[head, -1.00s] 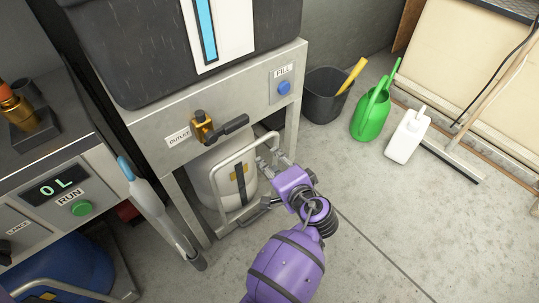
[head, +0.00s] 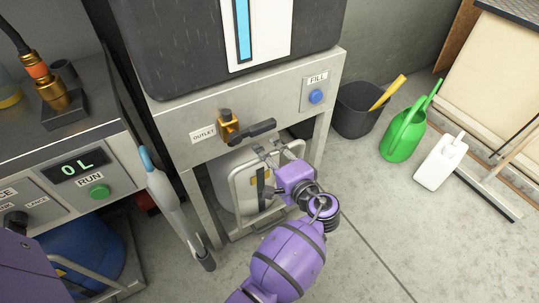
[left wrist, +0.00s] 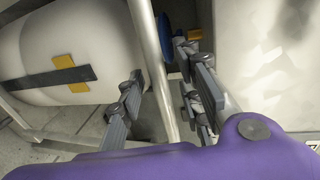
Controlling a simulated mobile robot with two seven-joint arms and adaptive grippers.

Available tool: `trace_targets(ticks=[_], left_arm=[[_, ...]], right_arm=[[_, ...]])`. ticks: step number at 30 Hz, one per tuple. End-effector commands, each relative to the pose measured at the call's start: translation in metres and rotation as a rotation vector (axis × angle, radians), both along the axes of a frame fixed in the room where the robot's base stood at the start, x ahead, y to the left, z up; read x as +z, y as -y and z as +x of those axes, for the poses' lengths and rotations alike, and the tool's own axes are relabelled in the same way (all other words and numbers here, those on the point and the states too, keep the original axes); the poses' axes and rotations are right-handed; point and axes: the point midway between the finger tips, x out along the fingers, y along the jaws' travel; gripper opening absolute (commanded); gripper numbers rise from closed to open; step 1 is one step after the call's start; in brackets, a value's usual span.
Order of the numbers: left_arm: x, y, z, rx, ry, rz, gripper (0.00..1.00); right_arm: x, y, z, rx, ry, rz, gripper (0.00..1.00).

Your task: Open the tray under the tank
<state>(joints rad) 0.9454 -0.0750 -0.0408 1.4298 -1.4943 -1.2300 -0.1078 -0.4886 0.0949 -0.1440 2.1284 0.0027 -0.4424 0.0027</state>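The dark tank (head: 180,45), with a blue level strip, sits on a grey metal stand (head: 175,110). Under it stands a white canister (head: 225,190) behind an upright, looped metal bar (head: 235,185). A low grey edge (head: 240,234), perhaps the tray's, shows below the canister. My left gripper (head: 277,151) is at the upper right part of the bar. In the left wrist view its fingers (left wrist: 160,85) are apart, with the metal bar (left wrist: 151,50) between them and gaps visible. The canister (left wrist: 70,45) lies beyond the left finger. My right gripper is not seen.
An outlet valve (head: 230,128) with a dark lever juts out just above my gripper. A dark bin (head: 362,118), green watering can (head: 402,137) and white jug (head: 440,165) stand right. Floor in front is clear.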

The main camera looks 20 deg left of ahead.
Motion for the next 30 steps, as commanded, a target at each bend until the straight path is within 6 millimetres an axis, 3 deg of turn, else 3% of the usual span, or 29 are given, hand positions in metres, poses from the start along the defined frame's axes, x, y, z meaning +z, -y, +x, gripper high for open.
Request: trace_targets(ticks=[6, 14, 30], left_arm=[[0.0002, -0.0004, 0.0003, 0.000, 0.000, 0.000, 0.33], [0.0001, -0.0002, 0.0001, -0.001, 0.000, 0.000, 0.00], [0.0001, -0.0025, -0.0040, 0.000, -0.001, 0.000, 0.00]], right_arm=[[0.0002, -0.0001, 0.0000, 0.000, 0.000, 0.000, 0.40], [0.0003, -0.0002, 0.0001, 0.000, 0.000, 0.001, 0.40], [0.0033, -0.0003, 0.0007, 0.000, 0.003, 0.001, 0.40]])
